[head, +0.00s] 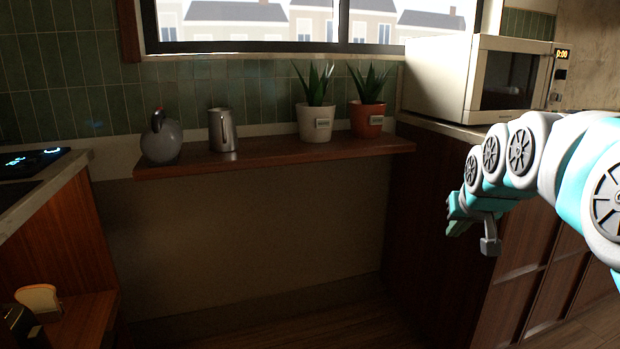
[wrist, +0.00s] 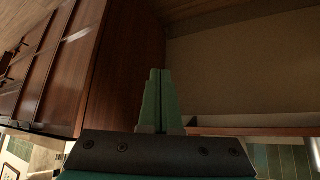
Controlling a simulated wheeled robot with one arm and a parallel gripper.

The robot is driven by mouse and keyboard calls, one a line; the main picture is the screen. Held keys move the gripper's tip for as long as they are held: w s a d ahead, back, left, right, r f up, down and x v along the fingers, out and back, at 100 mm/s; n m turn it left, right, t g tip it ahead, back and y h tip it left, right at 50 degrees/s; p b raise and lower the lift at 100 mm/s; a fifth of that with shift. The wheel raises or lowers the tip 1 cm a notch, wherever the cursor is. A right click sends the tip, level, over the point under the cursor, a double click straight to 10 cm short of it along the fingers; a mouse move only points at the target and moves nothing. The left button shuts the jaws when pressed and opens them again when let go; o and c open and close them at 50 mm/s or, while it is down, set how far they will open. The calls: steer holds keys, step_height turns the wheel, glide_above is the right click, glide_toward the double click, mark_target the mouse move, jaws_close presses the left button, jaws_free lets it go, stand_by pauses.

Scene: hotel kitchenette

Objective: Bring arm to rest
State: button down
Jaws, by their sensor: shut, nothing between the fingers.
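My arm reaches in from the right edge of the head view, in front of the counter cabinets. My gripper (head: 459,214) hangs at its end, left of the cabinet fronts and below the counter top. In the wrist view the two green fingers of my gripper (wrist: 160,85) stand together, shut, with nothing between them. The wrist view appears upside down, with cabinet doors at the left and the shelf at the lower right. The gripper touches nothing that I can see.
A wooden shelf (head: 270,157) holds a round kettle (head: 161,140), a metal pitcher (head: 223,131) and two potted plants (head: 316,115) (head: 367,112). A microwave (head: 440,82) stands on the right counter. A toaster with bread (head: 38,298) is at lower left. The space below the shelf is open.

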steer(key=s+a+f+g, duration=0.3)
steer(key=s+f, duration=0.3)
steer(key=s, duration=0.6)
steer(key=s+a+f+n+g+y, duration=0.1)
steer(key=s+a+f+g, duration=0.2)
steer(key=s, duration=0.9)
steer(key=s+a+f+n+g, duration=0.1)
steer(key=s+a+f+g, duration=0.2)
steer(key=s+a+f, duration=0.4)
steer(key=s+f, duration=0.3)
steer(key=s, duration=0.2)
steer(key=shift+s+a+f+g, duration=0.15)
steer(key=shift+a+f+g, duration=0.15)
steer(key=shift+a, duration=0.1)
